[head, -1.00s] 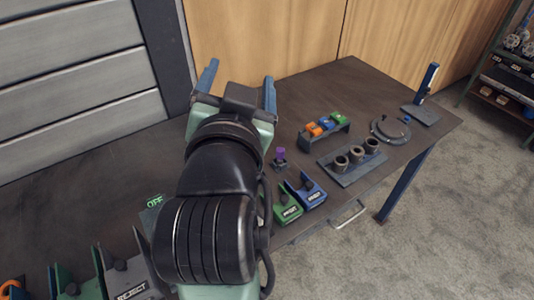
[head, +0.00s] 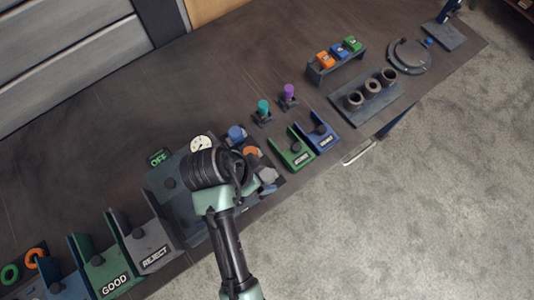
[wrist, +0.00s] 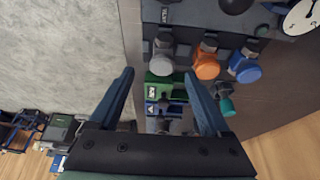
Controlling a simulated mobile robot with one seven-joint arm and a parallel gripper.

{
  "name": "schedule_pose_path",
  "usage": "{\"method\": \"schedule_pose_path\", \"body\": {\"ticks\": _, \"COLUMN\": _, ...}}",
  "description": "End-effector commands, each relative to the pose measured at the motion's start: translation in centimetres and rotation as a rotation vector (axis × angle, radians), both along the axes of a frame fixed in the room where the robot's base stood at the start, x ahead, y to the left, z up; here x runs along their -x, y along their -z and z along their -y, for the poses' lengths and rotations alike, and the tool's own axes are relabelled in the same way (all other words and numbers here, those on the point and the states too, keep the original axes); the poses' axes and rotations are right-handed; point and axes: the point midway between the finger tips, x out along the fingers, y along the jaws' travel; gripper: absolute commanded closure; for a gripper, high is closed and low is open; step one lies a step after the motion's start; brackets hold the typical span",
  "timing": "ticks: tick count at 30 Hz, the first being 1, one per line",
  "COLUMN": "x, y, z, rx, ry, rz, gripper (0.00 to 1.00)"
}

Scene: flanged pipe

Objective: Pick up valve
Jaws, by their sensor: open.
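Several valve-like fittings with coloured round caps stand in a row on a dark fixture: grey (wrist: 162,58), orange (wrist: 206,65) and blue (wrist: 245,66). In the head view the blue cap (head: 236,133), orange cap (head: 251,152) and grey one (head: 267,174) sit just right of my wrist. I cannot tell which is the task's valve. My gripper (wrist: 158,76) is open and empty, its two blue fingers wide apart. In the wrist view the grey cap shows between the fingertips, apparently beyond them. The head view hides my fingers behind my wrist.
Green (head: 299,156) and blue (head: 321,137) holders, a teal peg (head: 263,107) and a purple peg (head: 289,91) stand to the right. GOOD (head: 110,270) and REJECT (head: 155,250) bins are left. The table's back is clear.

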Motion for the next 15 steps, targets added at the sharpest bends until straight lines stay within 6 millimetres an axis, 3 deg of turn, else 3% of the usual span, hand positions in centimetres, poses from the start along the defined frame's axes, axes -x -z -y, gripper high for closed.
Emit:
{"method": "schedule_pose_path", "body": {"ticks": 5, "x": -0.2, "y": 1.0, "z": 0.4, "rx": 0.0, "ry": 0.001, "rz": -0.002, "gripper": 0.19}}
{"method": "schedule_pose_path", "body": {"ticks": 15, "x": -1.3, "y": 4.9, "z": 1.6, "rx": 0.0, "ry": 0.001, "rz": 0.0, "gripper": 0.19}}
